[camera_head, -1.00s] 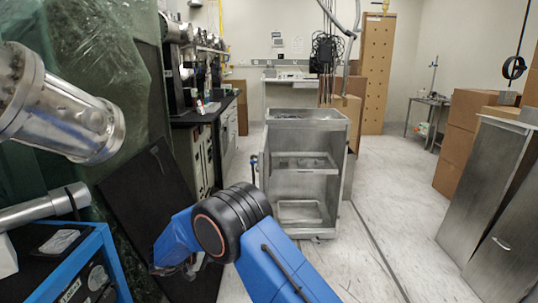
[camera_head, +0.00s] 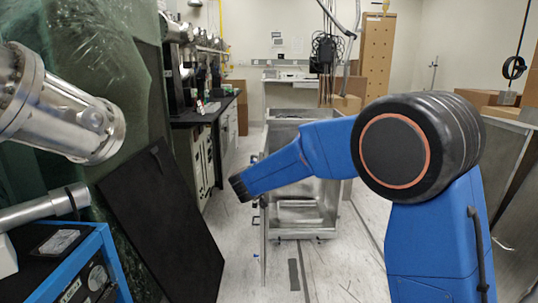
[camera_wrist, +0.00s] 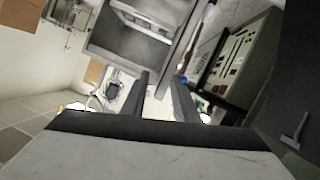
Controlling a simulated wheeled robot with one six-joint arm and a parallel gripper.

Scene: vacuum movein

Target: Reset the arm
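My arm's blue links and black joint stand large at the right of the head view, with a link reaching left to a dark end in front of the cart. The gripper fingers cannot be made out there. In the wrist view my gripper (camera_wrist: 159,88) shows two dark fingers, spread apart with nothing seen between them. The wrist view is tilted, and the grey metal cart shows beyond the fingers.
The metal cart (camera_head: 328,222) stands on the floor ahead, partly hidden by my arm. A black panel (camera_head: 160,225) leans at the left, near steel pipework (camera_head: 70,115). Cardboard boxes and metal cabinets stand at the right. A strip of floor is clear left of the cart.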

